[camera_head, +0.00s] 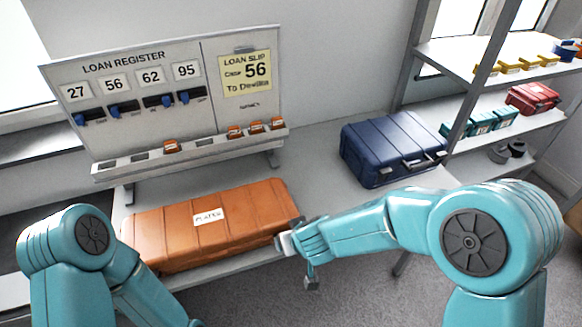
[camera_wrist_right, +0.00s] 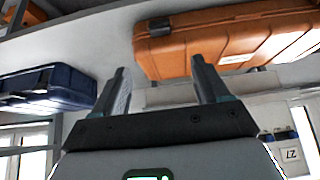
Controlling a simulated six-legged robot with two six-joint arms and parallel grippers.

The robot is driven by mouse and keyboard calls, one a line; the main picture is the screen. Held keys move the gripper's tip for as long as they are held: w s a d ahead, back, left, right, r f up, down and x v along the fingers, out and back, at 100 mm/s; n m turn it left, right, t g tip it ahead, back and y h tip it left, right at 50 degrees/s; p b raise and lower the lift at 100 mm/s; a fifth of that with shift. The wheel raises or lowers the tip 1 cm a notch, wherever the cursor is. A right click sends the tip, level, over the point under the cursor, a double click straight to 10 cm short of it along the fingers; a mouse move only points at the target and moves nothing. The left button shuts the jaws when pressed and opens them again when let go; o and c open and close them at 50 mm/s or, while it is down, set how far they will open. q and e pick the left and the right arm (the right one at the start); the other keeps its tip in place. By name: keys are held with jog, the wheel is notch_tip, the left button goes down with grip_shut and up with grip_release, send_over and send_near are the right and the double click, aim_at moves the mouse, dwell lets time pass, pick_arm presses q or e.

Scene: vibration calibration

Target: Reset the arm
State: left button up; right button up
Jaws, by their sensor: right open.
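My right arm reaches in from the right in the head view. Its gripper (camera_head: 298,262) is beside the right end of the orange case (camera_head: 250,212), near the table's front edge. In the right wrist view the two fingers (camera_wrist_right: 160,66) are spread apart with nothing between them. The orange case (camera_wrist_right: 225,40) shows beyond them, upside down in that view. Whether a finger touches the case I cannot tell. My left arm shows at the lower left of the head view; its gripper is out of frame.
A blue case (camera_head: 385,145) stands on the table at the back right. A loan register board (camera_head: 140,95) with a yellow slip (camera_head: 245,75) stands behind the orange case. Shelves (camera_head: 490,110) at the right hold a red case (camera_head: 533,98) and small boxes. Bare table lies between the cases.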

jog(key=s+d+f+g+b, duration=0.1)
jog(key=s+d+f+b, duration=0.1)
jog(key=s+d+f, duration=0.3)
jog(key=d+f+g+h+b, duration=0.1)
jog(key=d+f, duration=0.2)
jog(key=f, duration=0.5)
jog(key=s+d+f+g+b, duration=0.1)
jog(key=s+d+f+b, duration=0.1)
jog(key=s+d+f, duration=0.3)
jog(key=s+a+f+m+g+y+b, duration=0.1)
jog(key=s+f+m, duration=0.4)
jog(key=s, duration=0.7)
jog(key=a+f+g+y, duration=0.1)
jog(key=a+g, duration=0.1)
jog(key=shift+a+f+m+y+b, duration=0.3)
jog(key=shift+f+y, duration=0.05)
jog(key=shift+y, duration=0.05)
